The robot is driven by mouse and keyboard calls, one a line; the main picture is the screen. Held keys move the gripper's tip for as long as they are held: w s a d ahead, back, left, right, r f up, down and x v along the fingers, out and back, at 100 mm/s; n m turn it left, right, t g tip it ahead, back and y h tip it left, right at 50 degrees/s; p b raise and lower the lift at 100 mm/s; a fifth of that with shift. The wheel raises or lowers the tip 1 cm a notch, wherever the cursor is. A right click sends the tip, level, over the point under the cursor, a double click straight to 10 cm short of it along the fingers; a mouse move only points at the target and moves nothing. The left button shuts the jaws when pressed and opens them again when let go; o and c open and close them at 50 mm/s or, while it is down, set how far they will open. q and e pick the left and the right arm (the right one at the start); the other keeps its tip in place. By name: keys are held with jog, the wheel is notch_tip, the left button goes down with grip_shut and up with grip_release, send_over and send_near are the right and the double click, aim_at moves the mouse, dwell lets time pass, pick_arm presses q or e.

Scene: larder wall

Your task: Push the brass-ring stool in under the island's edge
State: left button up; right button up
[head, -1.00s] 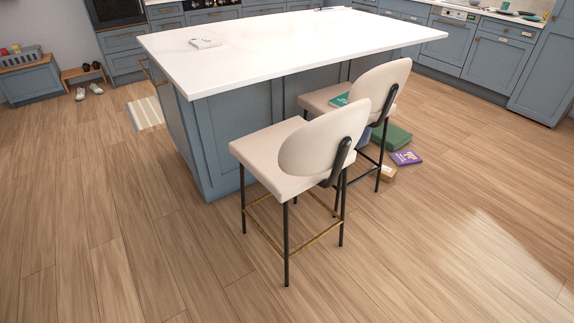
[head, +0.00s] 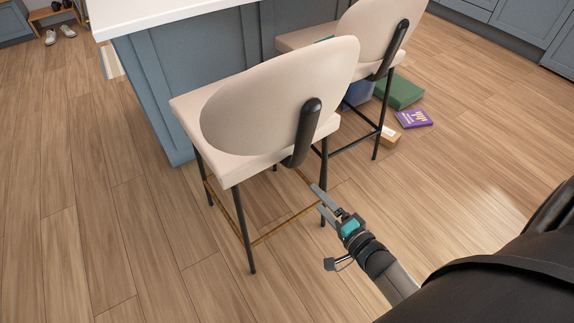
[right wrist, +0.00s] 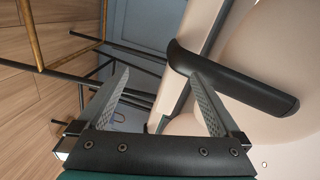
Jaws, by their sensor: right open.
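The brass-ring stool (head: 268,105) has a cream seat and rounded back, black legs and a brass foot ring (head: 285,227). It stands upright in front of the island (head: 175,78), partly out from its edge. My right gripper (head: 318,198) is open, low behind the stool's back, near its right rear leg. In the right wrist view, the open fingers (right wrist: 160,95) point toward the stool's black back support (right wrist: 235,82), with the brass ring (right wrist: 32,35) at upper left. Nothing is between the fingers. Whether a finger touches the stool I cannot tell. My left gripper is not in view.
A second cream stool (head: 375,30) stands to the right, close beside the first. A green box (head: 400,92), a purple book (head: 413,118) and a small cardboard box (head: 390,136) lie on the floor by it. Floor at left and front is clear.

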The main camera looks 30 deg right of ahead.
notch_tip(320, 180, up, 3)
jog(key=m+t+y+b, duration=0.1)
jog(key=t, duration=0.1)
jog(key=b, duration=0.4)
send_near(286, 154)
jog(key=w, duration=0.3)
jog(key=shift+m, duration=0.3)
jog(key=w, duration=0.4)
jog(key=w+a, duration=0.1)
jog(key=w, duration=0.1)
jog(key=shift+w+r+b, duration=0.1)
jog(key=shift+w+b, duration=0.2)
jog(key=shift+b, duration=0.05)
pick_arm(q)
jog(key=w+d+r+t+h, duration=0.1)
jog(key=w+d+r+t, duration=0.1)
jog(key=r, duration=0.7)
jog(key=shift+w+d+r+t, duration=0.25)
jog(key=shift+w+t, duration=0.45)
pick_arm(e)
jog(key=shift+w+a, duration=0.15)
jog(key=shift+w, duration=0.6)
grip_shut()
